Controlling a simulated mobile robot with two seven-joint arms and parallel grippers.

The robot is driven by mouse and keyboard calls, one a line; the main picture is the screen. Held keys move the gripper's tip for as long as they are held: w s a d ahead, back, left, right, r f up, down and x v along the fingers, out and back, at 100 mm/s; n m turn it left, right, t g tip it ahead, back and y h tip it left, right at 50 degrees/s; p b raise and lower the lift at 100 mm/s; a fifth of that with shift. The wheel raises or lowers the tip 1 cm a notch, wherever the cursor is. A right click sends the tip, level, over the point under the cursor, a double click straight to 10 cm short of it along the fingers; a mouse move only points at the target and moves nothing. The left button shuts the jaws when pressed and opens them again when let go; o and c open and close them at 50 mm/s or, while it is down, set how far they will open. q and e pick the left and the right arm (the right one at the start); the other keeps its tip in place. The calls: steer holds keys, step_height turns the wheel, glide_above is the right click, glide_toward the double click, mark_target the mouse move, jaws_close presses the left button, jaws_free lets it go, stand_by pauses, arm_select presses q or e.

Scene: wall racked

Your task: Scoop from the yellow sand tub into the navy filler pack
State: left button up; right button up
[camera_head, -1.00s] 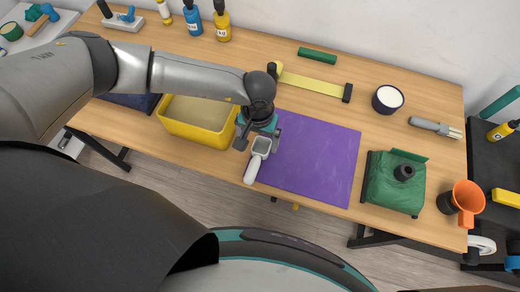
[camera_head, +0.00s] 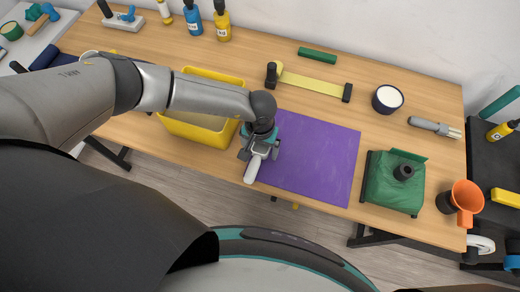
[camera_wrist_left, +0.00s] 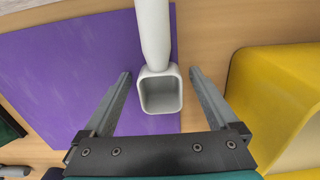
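The yellow sand tub (camera_head: 200,133) stands on the table left of my left gripper, partly behind my arm; its yellow wall fills the right of the wrist view (camera_wrist_left: 265,75). A white scoop (camera_head: 252,171) lies at the left edge of the purple mat, its handle toward the front edge. My left gripper (camera_head: 259,153) is over the scoop. In the wrist view its open fingers stand either side of the scoop's cup (camera_wrist_left: 160,92), with gaps on both sides. A navy thing (camera_head: 45,55) shows at the far left; my arm hides whether it is the filler pack. My right gripper is out of view.
The purple mat (camera_head: 310,160) is bare to the right. A green pack (camera_head: 392,188), an orange cup (camera_head: 465,197), a dark bowl (camera_head: 387,98) and a grey tool (camera_head: 434,126) are further right. Bottles (camera_head: 222,27) stand at the back.

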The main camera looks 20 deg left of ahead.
arm_select(q)
jaws_close()
stand_by(0.6)
steer(key=shift+r, duration=0.15)
